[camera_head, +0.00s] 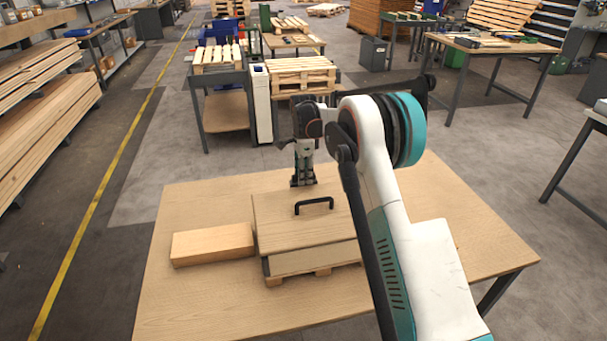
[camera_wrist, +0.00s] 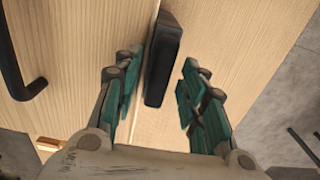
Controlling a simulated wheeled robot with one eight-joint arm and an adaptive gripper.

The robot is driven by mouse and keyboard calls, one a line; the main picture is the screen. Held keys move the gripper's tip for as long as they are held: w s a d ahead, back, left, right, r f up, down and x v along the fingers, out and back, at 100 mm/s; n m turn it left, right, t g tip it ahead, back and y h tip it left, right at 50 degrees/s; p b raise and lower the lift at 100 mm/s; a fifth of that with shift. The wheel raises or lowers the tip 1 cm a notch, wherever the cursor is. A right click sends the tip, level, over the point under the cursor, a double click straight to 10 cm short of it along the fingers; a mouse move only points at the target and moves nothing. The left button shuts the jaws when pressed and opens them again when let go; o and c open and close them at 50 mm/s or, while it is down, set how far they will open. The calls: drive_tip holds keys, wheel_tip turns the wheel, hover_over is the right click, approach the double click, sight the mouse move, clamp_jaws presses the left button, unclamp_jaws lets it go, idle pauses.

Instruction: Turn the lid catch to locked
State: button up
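The wooden box (camera_head: 285,228) has a flat lid with a black bar handle (camera_head: 314,201); the handle also shows at the left of the wrist view (camera_wrist: 18,85). A black elongated catch (camera_wrist: 163,62) is on the pale wood in the wrist view, its long side running nearly up and down the picture. My gripper (camera_wrist: 160,88) is open, with one teal-padded finger on each side of the catch. Small gaps show beside it, and contact is not clear. In the head view my gripper (camera_head: 302,183) points down at the box's far edge and hides the catch.
The box sits on a small pallet on a wooden table (camera_head: 200,295). A wooden block (camera_head: 212,244) lies left of the box. Beyond stand a cart and stacked pallets (camera_head: 300,72).

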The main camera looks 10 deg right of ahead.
clamp_jaws()
drive_tip(key=shift+n, duration=0.3)
drive_tip(key=n+p, duration=0.1)
drive_tip(key=n, duration=0.2)
drive_tip(key=shift+r+n+p, duration=0.1)
drive_tip(key=shift+n+p, duration=0.2)
drive_tip(key=shift+p, duration=0.05)
drive_tip(key=n+p, duration=0.1)
drive_tip(key=n, duration=0.3)
drive_tip(key=shift+n, duration=0.3)
drive_tip(key=n+p, duration=0.1)
drive_tip(key=n, duration=0.3)
drive_tip(key=shift+n, duration=2.5)
